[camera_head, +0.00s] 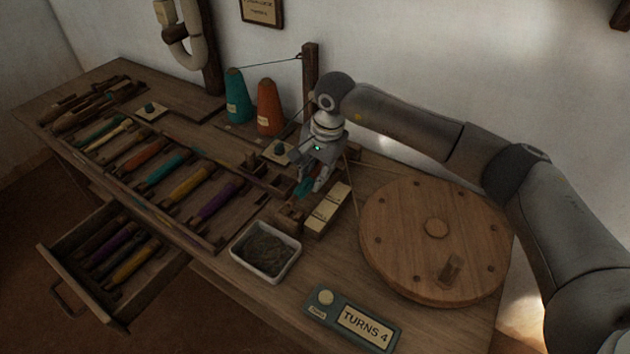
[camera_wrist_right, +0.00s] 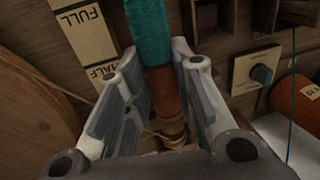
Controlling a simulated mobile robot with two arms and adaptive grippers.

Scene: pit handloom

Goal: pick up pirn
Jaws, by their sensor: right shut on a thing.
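A pirn wound with teal yarn (camera_wrist_right: 148,38) stands between the fingers of my right gripper (camera_wrist_right: 158,75) in the right wrist view. Below the teal its shaft is reddish brown, ending in a ringed wooden base. The right gripper (camera_head: 312,184) is shut on this pirn. In the head view it points down behind a small wooden block and a FULL/HALF gauge card (camera_head: 327,208); only a little teal (camera_head: 303,187) shows there. The gauge card also shows in the wrist view (camera_wrist_right: 85,32). My left gripper is out of view.
A round wooden wheel (camera_head: 435,228) lies right of the gripper. A white tray (camera_head: 265,252) and a TURNS 4 counter (camera_head: 352,320) are in front. Teal (camera_head: 237,97) and orange (camera_head: 269,108) cones stand behind. A rack of pirns (camera_head: 187,182) and an open drawer (camera_head: 75,292) lie left.

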